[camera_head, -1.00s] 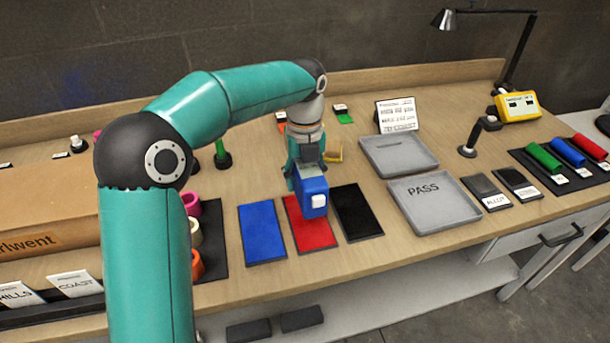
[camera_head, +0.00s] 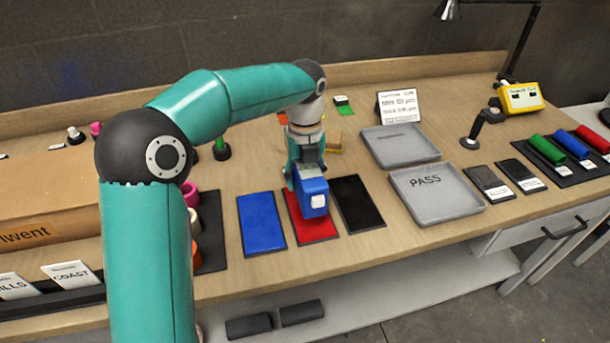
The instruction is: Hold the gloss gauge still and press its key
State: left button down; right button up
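The gloss gauge (camera_head: 312,196) is a small blue box with a whitish square on its front face. It is at the red panel (camera_head: 306,222), covering part of it; I cannot tell whether it touches the panel. My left gripper (camera_head: 306,170) points down from above and appears shut on the gauge's upper part; its fingers are partly hidden. The whitish square may be the key, and nothing is touching it. My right gripper is not in view.
A blue panel (camera_head: 262,224) and a black panel (camera_head: 357,204) flank the red one. Grey trays, one marked PASS (camera_head: 440,205), lie to the right. A cardboard box (camera_head: 45,205) and rolls (camera_head: 191,221) are at left. Bare tabletop (camera_head: 395,240) shows in front.

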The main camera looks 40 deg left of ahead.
pick_arm(q)
jog(key=shift+f+b, duration=1.05)
jog(key=shift+f, duration=0.7)
jog(key=shift+f, duration=0.15)
jog(key=shift+f, duration=0.15)
dwell(1.0)
